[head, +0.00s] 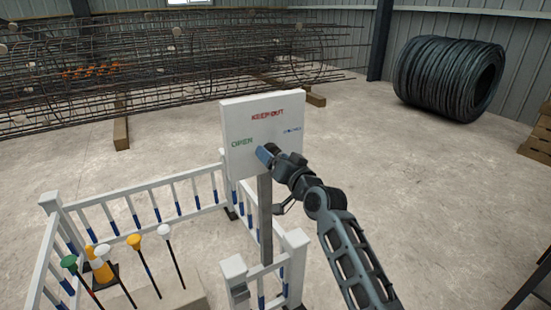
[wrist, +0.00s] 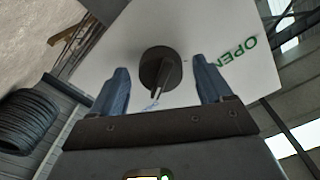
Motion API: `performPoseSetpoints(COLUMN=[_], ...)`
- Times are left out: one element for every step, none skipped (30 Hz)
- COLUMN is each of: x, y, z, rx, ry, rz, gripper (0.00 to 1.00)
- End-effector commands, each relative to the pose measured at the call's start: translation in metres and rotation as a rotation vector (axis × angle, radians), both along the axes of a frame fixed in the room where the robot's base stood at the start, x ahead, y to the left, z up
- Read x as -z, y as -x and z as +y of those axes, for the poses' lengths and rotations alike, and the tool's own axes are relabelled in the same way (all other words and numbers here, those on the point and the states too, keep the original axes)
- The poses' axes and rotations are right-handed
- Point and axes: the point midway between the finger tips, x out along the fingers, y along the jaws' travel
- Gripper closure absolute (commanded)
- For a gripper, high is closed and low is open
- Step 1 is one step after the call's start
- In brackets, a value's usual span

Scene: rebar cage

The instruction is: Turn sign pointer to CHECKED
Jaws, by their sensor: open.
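A white sign board (head: 238,115) on a grey post carries red KEEP OUT at the top, a green word at left and a small blue word at right, too small to read surely. In the wrist view the board (wrist: 205,30) shows green OPEN at right. The round dark pointer knob (wrist: 158,62) sits on its face, hidden by my gripper in the head view. Its bar extends toward the bottom of the wrist view; I cannot tell which word it points at. My gripper (head: 265,155) is open, its blue fingers on either side of the knob, contact unclear.
A white and blue railing (head: 150,205) surrounds the post. Several capped rods (head: 145,265) and an orange-white cone (head: 99,266) stand front left. Rebar cages (head: 170,60) lie behind, a black coil (head: 448,78) back right. The floor at right is largely clear.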

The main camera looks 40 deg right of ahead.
Motion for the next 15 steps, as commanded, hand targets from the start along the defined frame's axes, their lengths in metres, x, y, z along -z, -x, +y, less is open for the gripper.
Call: performPoseSetpoints(x=[0.000, 0.000, 0.000, 0.000, 0.000, 0.001, 0.001, 0.001, 0.002, 0.002, 0.003, 0.003, 0.003, 0.003, 0.003], y=[0.000, 0.000, 0.000, 0.000, 0.000, 0.001, 0.003, 0.005, 0.009, 0.013, 0.017, 0.023, 0.028, 0.034, 0.040], z=[0.000, 0.000, 0.000, 0.000, 0.001, 0.001, 0.001, 0.002, 0.003, 0.004, 0.005, 0.007, 0.009, 0.010, 0.012], rx=[-0.001, -0.001, -0.001, -0.001, -0.001, -0.001, -0.001, 0.000, -0.001, 0.000, -0.001, -0.001, 0.000, 0.000, 0.001], ry=[0.000, 0.000, 0.001, 0.001, 0.001, 0.001, 0.001, 0.000, 0.000, 0.000, 0.000, 0.001, 0.000, 0.001, 0.001], rz=[0.001, 0.001, 0.001, 0.001, 0.001, 0.001, 0.001, 0.000, 0.001, 0.000, 0.001, 0.001, 0.002, 0.002, 0.001], gripper=[0.22, 0.22, 0.22, 0.22, 0.22, 0.22, 0.22, 0.22, 0.22, 0.22, 0.22, 0.22, 0.22, 0.22, 0.22])
